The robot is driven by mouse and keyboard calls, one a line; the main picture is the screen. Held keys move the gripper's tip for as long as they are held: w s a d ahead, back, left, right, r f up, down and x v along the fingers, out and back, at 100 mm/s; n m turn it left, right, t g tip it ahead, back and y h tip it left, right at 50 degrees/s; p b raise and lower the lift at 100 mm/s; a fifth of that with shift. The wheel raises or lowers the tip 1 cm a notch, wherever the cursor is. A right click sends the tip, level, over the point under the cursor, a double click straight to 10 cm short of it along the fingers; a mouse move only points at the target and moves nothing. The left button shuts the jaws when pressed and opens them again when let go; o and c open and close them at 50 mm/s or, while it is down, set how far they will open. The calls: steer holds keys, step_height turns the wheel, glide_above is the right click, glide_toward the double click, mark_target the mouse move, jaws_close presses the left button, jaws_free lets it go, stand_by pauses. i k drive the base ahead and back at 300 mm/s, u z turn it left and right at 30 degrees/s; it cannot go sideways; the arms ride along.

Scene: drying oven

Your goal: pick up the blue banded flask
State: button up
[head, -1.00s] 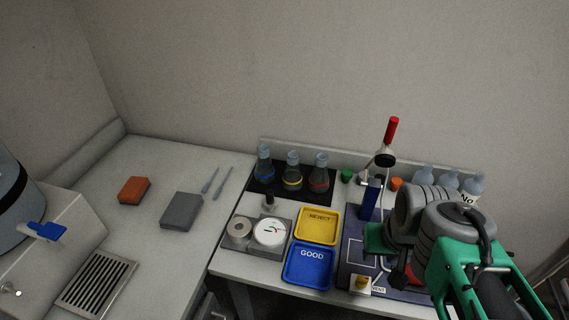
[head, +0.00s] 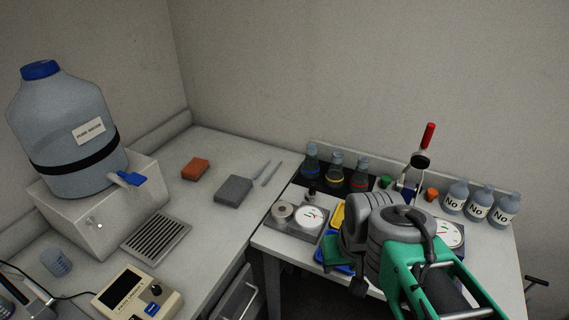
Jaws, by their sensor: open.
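The blue banded flask (head: 311,166) stands upright on a black mat (head: 298,190) near the back wall, leftmost in a row of three flasks. The yellow banded flask (head: 335,170) and the red banded flask (head: 360,175) stand to its right. My gripper (head: 336,252) is in front of and below the flask row in the picture, over the trays and apart from the flask. It is open and holds nothing that I can see. Its fingers are mostly hidden by my wrist.
My arm partly covers the yellow tray (head: 338,214) and blue tray. Several labelled bottles (head: 480,205) and a red-topped lever (head: 428,137) are to the right. A water jug (head: 65,130) stands far left.

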mark_target(311, 169)
steer(key=k, duration=0.6)
steer(key=u, duration=0.75)
steer(key=i, duration=0.75)
steer(key=u, duration=0.7)
steer(key=i, duration=0.3)
steer(key=u, duration=0.25)
